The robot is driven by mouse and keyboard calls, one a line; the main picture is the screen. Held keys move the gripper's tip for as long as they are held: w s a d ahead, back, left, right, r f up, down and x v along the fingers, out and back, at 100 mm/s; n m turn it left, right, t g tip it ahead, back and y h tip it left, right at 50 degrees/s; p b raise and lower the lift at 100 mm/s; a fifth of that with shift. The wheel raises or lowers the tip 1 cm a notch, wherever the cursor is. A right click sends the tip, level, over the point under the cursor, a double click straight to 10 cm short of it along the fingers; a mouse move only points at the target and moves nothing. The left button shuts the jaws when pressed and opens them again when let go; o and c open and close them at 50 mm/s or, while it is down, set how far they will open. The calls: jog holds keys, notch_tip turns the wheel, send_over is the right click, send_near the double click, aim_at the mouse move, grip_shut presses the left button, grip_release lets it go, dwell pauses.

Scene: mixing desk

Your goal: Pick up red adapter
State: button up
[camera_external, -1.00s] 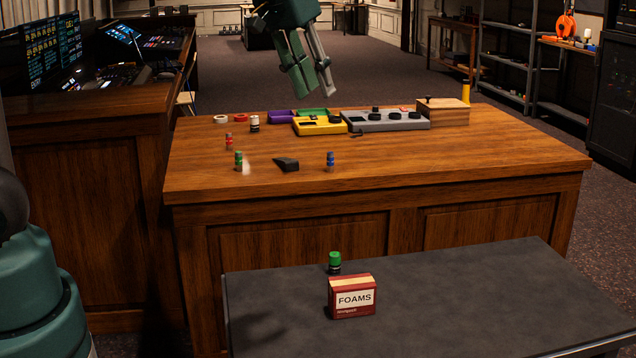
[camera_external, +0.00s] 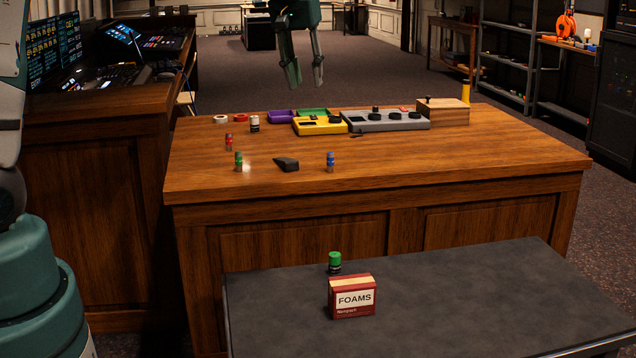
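The red adapter (camera_external: 229,142) is a small upright cylinder with a red top and a darker lower part. It stands on the left part of the wooden desk (camera_external: 450,155). My gripper (camera_external: 306,86) hangs in the air above the back of the desk, up and to the right of the red adapter in the picture. Its two fingers point down and are apart, with nothing between them. Nothing hides the red adapter.
A green adapter (camera_external: 239,161), a blue one (camera_external: 330,161) and a black wedge (camera_external: 286,164) stand near the front. A white-topped cylinder (camera_external: 255,124), tape rolls, a yellow device (camera_external: 320,126), a grey device (camera_external: 385,121) and a wooden box (camera_external: 443,112) are behind. The desk's right side is clear.

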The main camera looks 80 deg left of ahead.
jog(key=s+a+f+n, duration=0.1)
jog(key=a+f, duration=0.1)
jog(key=a, duration=0.4)
jog(key=s+a+f+n, duration=0.1)
jog(key=s+a+f, duration=0.1)
jog(key=a, duration=0.5)
jog(key=n+g+h+p, duration=0.2)
jog(key=n+p, duration=0.1)
jog(key=n, duration=0.2)
send_over(229, 133)
notch_tip(229, 133, down, 15)
jog(key=shift+d+r, duration=0.1)
jog(key=shift+d, duration=0.05)
jog(key=shift+s+a+f, duration=0.3)
jog(key=shift+f, duration=0.05)
jog(key=shift+f, duration=1.3)
jog(key=shift+w+f+b, duration=0.15)
jog(key=shift+f, duration=1.15)
jog(key=shift+w+f+b, duration=0.1)
jog(key=shift+f+b, duration=0.05)
jog(key=shift+f, duration=1.15)
